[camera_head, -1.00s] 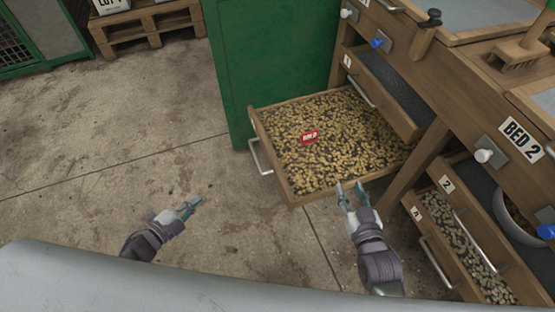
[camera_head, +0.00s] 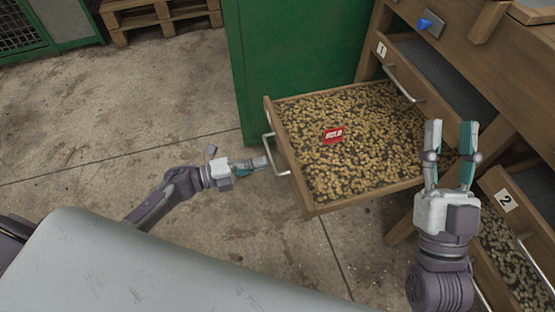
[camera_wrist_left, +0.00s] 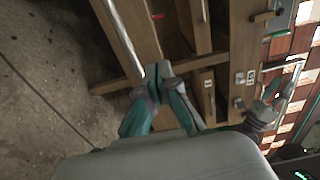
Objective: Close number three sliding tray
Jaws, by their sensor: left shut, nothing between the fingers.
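The pulled-out wooden sliding tray (camera_head: 312,211) is full of pale beans, with a red tag (camera_head: 333,135) on them. Its number is not readable; it sits below the drawer marked 1. A metal bar handle (camera_head: 277,155) is on its front, and shows in the left wrist view (camera_wrist_left: 124,38). My left gripper (camera_head: 266,162) is shut and empty, its tips right by the handle; I cannot tell if they touch. In the left wrist view its fingertips (camera_wrist_left: 158,71) are close to the tray front. My right gripper (camera_head: 453,125) is open and empty, in front of the tray's right end.
Drawer 1 (camera_head: 398,72) is partly open above the tray. Drawer 2 (camera_head: 506,201) stands partly out at lower right, beans showing nearby. A green cabinet (camera_head: 290,48) is behind the tray. A pallet (camera_head: 160,14) lies far back. The concrete floor (camera_head: 110,135) at left is clear.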

